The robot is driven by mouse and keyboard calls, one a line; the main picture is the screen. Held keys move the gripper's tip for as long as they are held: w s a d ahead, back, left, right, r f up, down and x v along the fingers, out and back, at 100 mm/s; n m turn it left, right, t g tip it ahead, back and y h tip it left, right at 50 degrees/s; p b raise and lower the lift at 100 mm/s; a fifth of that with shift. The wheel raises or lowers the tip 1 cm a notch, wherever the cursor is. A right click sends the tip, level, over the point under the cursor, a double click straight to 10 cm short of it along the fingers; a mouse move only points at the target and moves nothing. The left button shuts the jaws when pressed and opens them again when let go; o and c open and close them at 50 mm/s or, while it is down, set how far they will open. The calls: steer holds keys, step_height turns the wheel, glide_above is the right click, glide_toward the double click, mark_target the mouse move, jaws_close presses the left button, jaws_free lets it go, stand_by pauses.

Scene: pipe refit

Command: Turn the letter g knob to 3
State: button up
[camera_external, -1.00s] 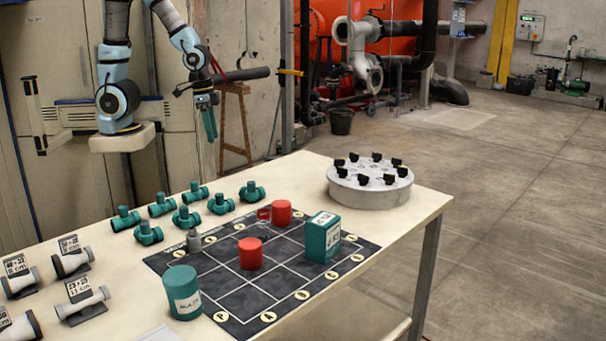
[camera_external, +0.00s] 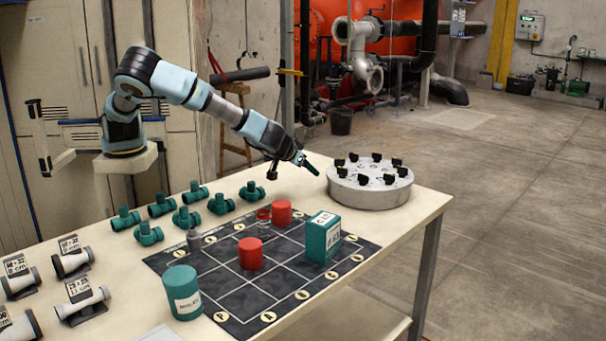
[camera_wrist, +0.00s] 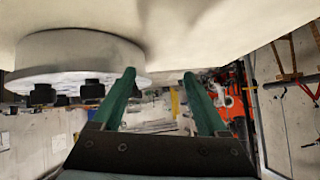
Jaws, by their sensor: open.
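A round grey-white drum (camera_external: 369,192) stands at the table's far right end, with several black knobs (camera_external: 363,181) in a ring on its top. The knob letters are too small to read, so I cannot tell which is g. My gripper (camera_external: 313,168) is left of the drum, above the table and apart from the knobs. In the wrist view its two green fingers (camera_wrist: 160,88) are spread and empty. There the drum (camera_wrist: 80,52) appears upside down at the left, with black knobs (camera_wrist: 93,90) along its edge.
The cream table (camera_external: 420,200) also holds a dark grid mat (camera_external: 240,291) with red cylinders (camera_external: 250,254), a green box (camera_external: 322,238) and a green cylinder (camera_external: 182,292). Green pipe fittings (camera_external: 188,217) and grey pipe pieces (camera_external: 82,300) lie at the left.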

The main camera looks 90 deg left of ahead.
mark_target(342, 168)
steer(key=w+d+r+t+y, duration=0.1)
steer(key=w+d+r+t, duration=0.3)
steer(key=d, duration=0.5)
steer(key=p+x, duration=0.2)
steer(key=x, duration=0.8)
steer(key=shift+w, duration=0.3)
jaws_close()
